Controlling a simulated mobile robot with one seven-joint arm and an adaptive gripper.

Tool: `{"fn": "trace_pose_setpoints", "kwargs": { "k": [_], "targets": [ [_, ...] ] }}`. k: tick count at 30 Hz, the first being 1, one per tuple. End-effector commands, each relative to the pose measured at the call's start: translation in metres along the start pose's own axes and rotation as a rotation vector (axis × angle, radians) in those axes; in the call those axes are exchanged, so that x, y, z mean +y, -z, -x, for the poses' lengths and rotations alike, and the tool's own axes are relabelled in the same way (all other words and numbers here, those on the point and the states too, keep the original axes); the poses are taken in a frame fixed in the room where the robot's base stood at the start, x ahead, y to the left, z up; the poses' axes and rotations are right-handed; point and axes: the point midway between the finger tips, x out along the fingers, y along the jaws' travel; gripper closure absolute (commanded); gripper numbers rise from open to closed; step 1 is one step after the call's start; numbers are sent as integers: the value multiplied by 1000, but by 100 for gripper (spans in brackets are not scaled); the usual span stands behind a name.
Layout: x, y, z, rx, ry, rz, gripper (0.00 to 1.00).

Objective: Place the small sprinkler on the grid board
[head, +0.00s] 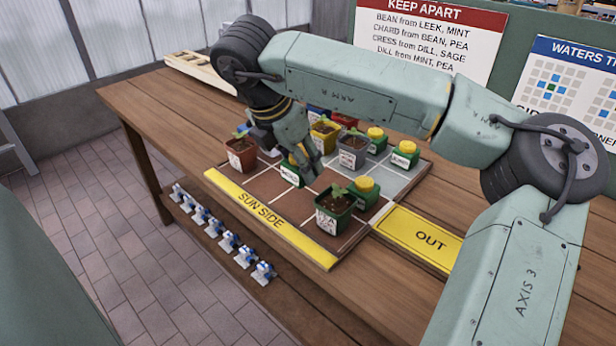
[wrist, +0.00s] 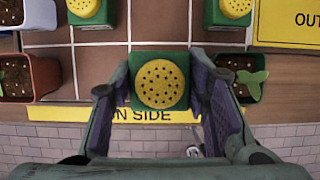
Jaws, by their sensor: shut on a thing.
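The grid board (head: 272,205) lies on the wooden bench, with a yellow SUN SIDE strip along its front-left edge. My gripper (wrist: 163,88) is shut on a green block sprinkler (wrist: 160,82) with a round, holed yellow top, one finger at each side. In the head view the held sprinkler (head: 290,173) shows in part beside my fingers, over the front-left part of the board. I cannot tell whether it touches the board. Other green sprinklers with yellow tops stand on the board, at its right (head: 404,157) and near the front pot (head: 365,192).
Potted seedlings stand on the board: a brown pot (head: 241,153), a yellow pot (head: 323,136), a grey pot (head: 352,151) and a dark pot (head: 335,209) at the front. A yellow OUT plate (head: 420,240) lies right of the board. The bench's left end is mostly bare.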

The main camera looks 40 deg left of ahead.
Motion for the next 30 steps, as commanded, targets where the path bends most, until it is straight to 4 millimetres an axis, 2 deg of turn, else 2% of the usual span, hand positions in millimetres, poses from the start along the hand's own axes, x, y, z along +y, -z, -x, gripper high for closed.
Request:
{"fn": "trace_pose_setpoints", "kwargs": {
  "k": [3,8,15,27,28,30],
  "targets": [
    [0,7,-16,2,-1,3,89],
    [0,12,-27,0,-1,0,89],
    [0,24,-55,1,-1,2,89],
    [0,26,-62,-1,-2,0,89],
    [0,26,-61,-1,-2,1,57],
    [0,26,-60,-1,-2,1,52]
  ]
}}
